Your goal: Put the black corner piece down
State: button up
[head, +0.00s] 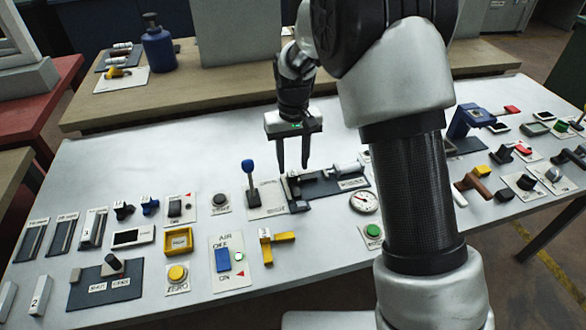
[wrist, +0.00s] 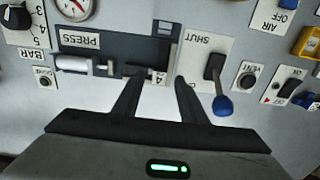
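A black piece with a white tag marked 4 (wrist: 160,77) lies at the dark press fixture (wrist: 120,45). In the head view the black piece (head: 293,184) shows at the fixture's left part, just below my gripper. My gripper (head: 293,167) points down with its two fingers apart. In the wrist view my gripper's fingertips (wrist: 159,76) lie on either side of the tag with clear space between them. I see no contact between fingers and piece, and the exact height gap is hard to tell. The piece's full shape is partly hidden.
A blue-knobbed lever (head: 248,170) stands just left of the press, and a pressure gauge (head: 364,202) lies to its right. A yellow corner piece (head: 276,243) and a small black tagged piece (head: 123,210) lie nearer the front. Bare white table shows between the panels.

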aim_at(293, 175)
jog(key=s+d+r+t, duration=0.1)
jog(key=s+d+r, duration=0.1)
jog(key=r, duration=0.6)
jog(key=s+d+r, duration=0.3)
jog(key=r, duration=0.5)
jog(key=s+d+r+m+t, duration=0.1)
jog(key=s+d+r, duration=0.1)
jog(key=s, duration=0.5)
jog(key=s+d+r+m+t, duration=0.1)
jog(key=s+d+t, duration=0.1)
jog(key=s+d, duration=0.2)
jog(key=s+d+r+m+t, duration=0.1)
jog(key=s+d, duration=0.3)
jog(key=s, duration=0.6)
jog(key=shift+r+t+p, duration=0.3)
jog(key=shift+r+p, duration=0.15)
jog(key=shift+r, duration=0.4)
